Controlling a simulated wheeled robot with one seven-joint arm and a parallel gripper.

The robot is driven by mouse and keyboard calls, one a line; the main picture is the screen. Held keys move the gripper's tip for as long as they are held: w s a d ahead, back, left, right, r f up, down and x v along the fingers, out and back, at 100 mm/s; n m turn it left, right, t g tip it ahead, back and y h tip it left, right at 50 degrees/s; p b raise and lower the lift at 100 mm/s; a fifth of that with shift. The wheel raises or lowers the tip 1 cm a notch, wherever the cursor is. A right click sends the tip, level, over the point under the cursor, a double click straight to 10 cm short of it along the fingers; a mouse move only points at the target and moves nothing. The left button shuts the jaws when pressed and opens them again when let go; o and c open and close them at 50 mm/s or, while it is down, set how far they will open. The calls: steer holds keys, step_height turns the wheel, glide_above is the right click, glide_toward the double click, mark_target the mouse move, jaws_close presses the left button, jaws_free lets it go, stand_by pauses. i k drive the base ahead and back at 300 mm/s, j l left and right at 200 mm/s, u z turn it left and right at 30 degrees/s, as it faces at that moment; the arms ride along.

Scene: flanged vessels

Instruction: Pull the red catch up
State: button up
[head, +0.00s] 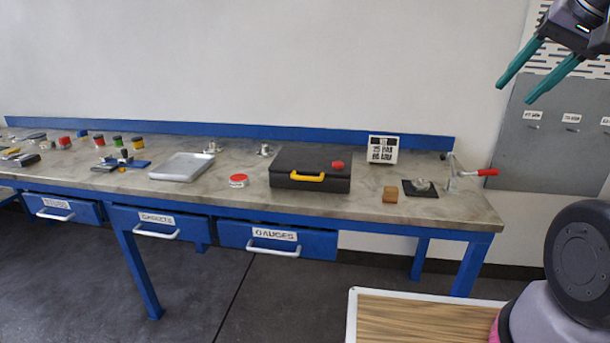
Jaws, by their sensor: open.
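A black case (300,167) lies shut on the workbench, with a yellow handle (308,177) on its front. A small red piece (337,165) sits at the right of its lid; it looks like a catch, but its form is too small to tell. A metal clamp (453,178) at the bench's right end has a red grip (488,172) pointing right. My gripper (513,93) is at the upper right, its two teal fingers open and empty. In the picture it is above and right of the case and clamp, apart from both.
The bench (400,212) also holds a wooden block (390,194), a black pad (420,188), a white printed block (383,149), a red-topped tin (238,180) and a grey tray (182,167). Labelled drawers are below. A wood-topped surface (420,318) is in front at the lower right.

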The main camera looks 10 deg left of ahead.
mark_target(337, 165)
steer(key=i+j+u, duration=0.25)
steer(key=i+j, duration=0.15)
steer(key=j, duration=0.15)
steer(key=i+j+u, duration=0.3)
steer(key=i+j, duration=0.1)
steer(key=j, duration=0.1)
